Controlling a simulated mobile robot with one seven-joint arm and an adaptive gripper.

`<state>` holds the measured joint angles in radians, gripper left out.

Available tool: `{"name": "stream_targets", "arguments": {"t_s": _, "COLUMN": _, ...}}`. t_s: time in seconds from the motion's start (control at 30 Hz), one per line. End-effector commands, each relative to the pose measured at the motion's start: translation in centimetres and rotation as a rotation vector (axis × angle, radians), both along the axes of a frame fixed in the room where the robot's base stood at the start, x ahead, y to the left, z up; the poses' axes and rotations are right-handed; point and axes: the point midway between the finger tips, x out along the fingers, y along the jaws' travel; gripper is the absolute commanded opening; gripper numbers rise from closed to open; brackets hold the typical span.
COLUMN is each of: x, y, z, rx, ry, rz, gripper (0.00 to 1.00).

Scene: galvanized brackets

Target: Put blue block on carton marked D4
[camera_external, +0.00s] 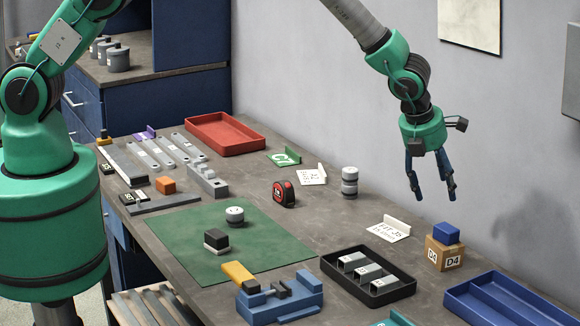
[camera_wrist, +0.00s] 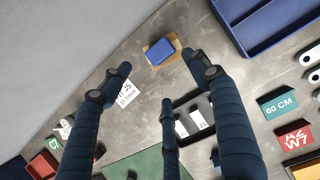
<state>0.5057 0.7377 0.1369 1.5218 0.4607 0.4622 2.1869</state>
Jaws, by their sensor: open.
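The blue block (camera_external: 446,233) rests on top of the small brown carton marked D4 (camera_external: 444,254), near the wall side of the bench at the right. In the wrist view the blue block (camera_wrist: 163,50) lies on the carton (camera_wrist: 149,47), beyond my fingertips. My gripper (camera_external: 432,192) is open and empty, with its dark blue fingers spread, in the air above and a little left of the carton. It does not touch the block. In the wrist view the fingers of my gripper (camera_wrist: 165,85) reach in from below, with nothing between them.
A blue tray (camera_external: 506,300) lies right of the carton. A black tray (camera_external: 368,276) with several grey pieces lies to its left. A white card (camera_external: 388,230) stands nearby. A green mat (camera_external: 190,245) and a blue vise (camera_external: 280,297) are further left. The wall (camera_external: 330,80) is close behind.

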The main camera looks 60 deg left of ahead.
Motion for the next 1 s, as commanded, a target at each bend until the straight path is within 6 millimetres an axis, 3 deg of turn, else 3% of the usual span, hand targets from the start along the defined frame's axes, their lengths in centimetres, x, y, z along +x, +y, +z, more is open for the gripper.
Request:
{"name": "stream_targets", "arguments": {"t_s": 0.23, "x": -0.2, "y": 2.3, "z": 4.0, "rx": -0.044, "ry": -0.011, "rz": 0.120, "gripper": 0.61}}
{"name": "stream_targets", "arguments": {"t_s": 0.47, "x": -1.6, "y": 6.9, "z": 11.1, "rx": -0.136, "ry": -0.027, "rz": 0.362, "gripper": 0.61}}
{"name": "stream_targets", "arguments": {"t_s": 0.7, "x": -4.3, "y": 12.4, "z": 18.8, "rx": -0.250, "ry": -0.047, "rz": 0.649, "gripper": 0.61}}
{"name": "stream_targets", "arguments": {"t_s": 1.0, "x": -9.5, "y": 18.9, "z": 26.7, "rx": -0.398, "ry": -0.066, "rz": 1.003, "gripper": 0.61}}
